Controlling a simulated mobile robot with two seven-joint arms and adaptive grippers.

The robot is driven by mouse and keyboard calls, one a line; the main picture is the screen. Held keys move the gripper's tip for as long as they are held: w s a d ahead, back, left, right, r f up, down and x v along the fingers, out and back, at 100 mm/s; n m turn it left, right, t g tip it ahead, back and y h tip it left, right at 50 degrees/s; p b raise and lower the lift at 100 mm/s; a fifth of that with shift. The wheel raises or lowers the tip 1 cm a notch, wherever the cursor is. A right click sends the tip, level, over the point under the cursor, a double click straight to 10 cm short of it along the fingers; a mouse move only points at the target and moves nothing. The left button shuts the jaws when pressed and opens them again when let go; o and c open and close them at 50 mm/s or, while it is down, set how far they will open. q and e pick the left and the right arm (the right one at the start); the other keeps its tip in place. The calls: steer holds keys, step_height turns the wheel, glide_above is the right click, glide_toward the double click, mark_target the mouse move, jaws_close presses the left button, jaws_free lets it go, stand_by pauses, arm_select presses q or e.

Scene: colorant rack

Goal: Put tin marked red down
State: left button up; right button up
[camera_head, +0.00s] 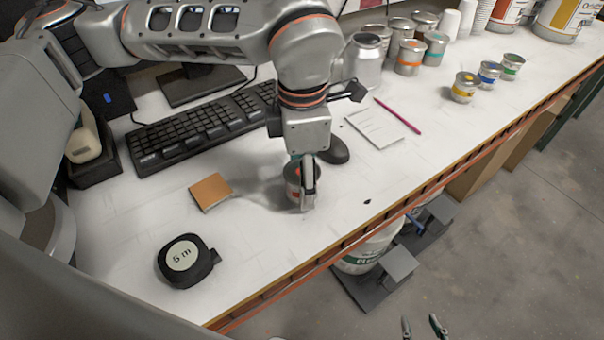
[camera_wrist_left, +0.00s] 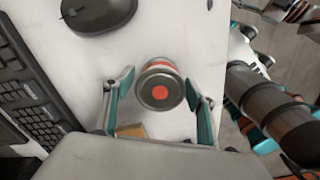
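The tin with a red-orange band (camera_head: 292,183) appears to stand on the white worktop, left of the mat-and-pen area. Its dark lid with a red dot (camera_wrist_left: 160,92) faces the left wrist camera. My left gripper (camera_head: 305,188) reaches down around the tin. In the left wrist view its teal-padded fingers (camera_wrist_left: 160,78) stand on either side of the tin, with narrow gaps showing beside the lid. One finger hides part of the tin in the head view. My right gripper (camera_head: 422,326) shows only its fingertips at the bottom edge, apart and empty, over the floor.
A keyboard (camera_head: 200,125), mouse (camera_head: 333,150), orange-brown sticky pad (camera_head: 210,191) and tape measure (camera_head: 185,260) surround the tin. Paper (camera_head: 377,127) and a pink pen (camera_head: 397,116) lie farther right. Small yellow (camera_head: 464,87), blue (camera_head: 489,74) and green (camera_head: 511,67) tins stand near the front edge.

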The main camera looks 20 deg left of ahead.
arm_select(q)
steer(key=shift+r, duration=0.1)
step_height(320, 180, up, 12)
stand_by(0.7)
steer(key=shift+r, duration=0.1)
stand_by(0.3)
